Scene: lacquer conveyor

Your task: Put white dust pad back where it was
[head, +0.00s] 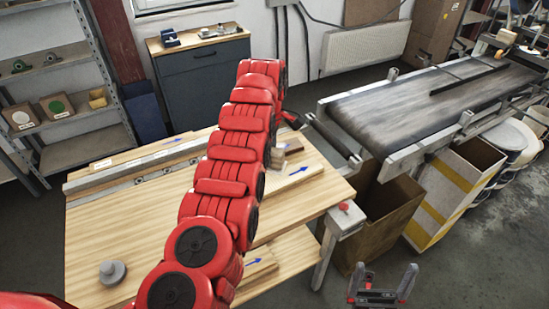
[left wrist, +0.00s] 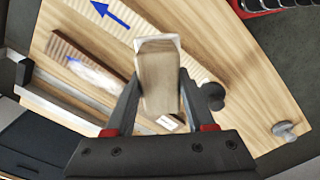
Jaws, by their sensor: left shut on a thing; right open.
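My left gripper (left wrist: 159,78) is shut on a wooden block with a white edge (left wrist: 158,56), which looks like the white dust pad. The block lies between the two fingers, over the wooden table (left wrist: 255,95). Its underside is hidden, and I cannot tell whether it touches the table. In the head view my red left arm reaches across the table (head: 120,215) and hides most of that gripper and what it holds. My right gripper (head: 386,277) is open and empty, low at the front, right of the table.
A grey metal weight (head: 112,272) stands at the table's front left. A metal rail (head: 140,172) runs along the back, and blue arrows mark the tabletop. A conveyor (head: 430,100) and a cardboard box (head: 385,215) stand to the right. A shelf (head: 65,105) is at left.

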